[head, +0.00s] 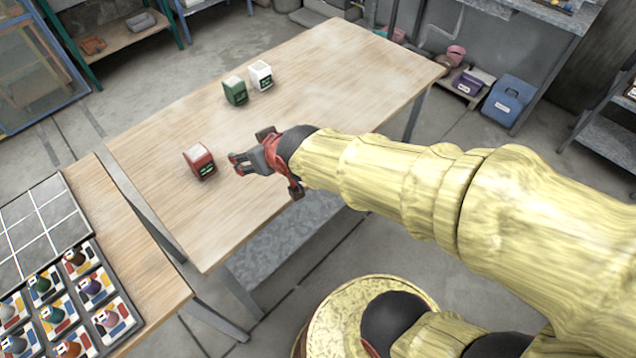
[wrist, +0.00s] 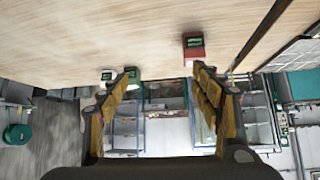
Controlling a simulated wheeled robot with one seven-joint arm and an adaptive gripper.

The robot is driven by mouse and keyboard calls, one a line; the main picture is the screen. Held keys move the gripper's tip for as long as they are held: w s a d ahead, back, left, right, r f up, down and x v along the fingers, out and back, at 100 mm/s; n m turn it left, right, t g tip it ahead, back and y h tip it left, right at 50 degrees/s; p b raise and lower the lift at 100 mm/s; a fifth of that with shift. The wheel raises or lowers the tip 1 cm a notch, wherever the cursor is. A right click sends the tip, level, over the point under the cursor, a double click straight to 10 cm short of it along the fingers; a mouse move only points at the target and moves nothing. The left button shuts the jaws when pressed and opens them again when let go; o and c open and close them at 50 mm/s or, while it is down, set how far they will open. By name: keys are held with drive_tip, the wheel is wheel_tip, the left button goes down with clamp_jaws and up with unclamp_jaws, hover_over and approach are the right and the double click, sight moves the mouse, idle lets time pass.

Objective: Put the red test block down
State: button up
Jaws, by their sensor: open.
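The red test block (head: 200,163) stands upright on the wooden table (head: 320,110), with a pale top and a dark label with green marks. It also shows in the wrist view (wrist: 193,53), beyond the right-hand finger. My gripper (head: 237,164) is just right of the block in the head view, with a small gap between them. In the wrist view its two fingers (wrist: 165,76) are spread wide with nothing held between them. The block's underside is hidden.
A green block (head: 235,91) and a white block (head: 260,75) stand close together farther back on the table. A side bench (head: 148,275) at the left carries a grey gridded panel (head: 45,225) and several coloured items on cards. The table's right half is clear.

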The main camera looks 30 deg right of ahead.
drive_tip(key=s+d+r+g, duration=0.2)
drive_tip(key=s+d, duration=0.1)
drive_tip(key=s, duration=0.6)
drive_tip(key=s+d+r+m+g+h, duration=0.1)
drive_tip(key=s+d+r, duration=0.1)
drive_tip(key=s, duration=0.7)
drive_tip(key=shift+d+r+g, duration=0.4)
drive_tip(key=shift+r, duration=0.25)
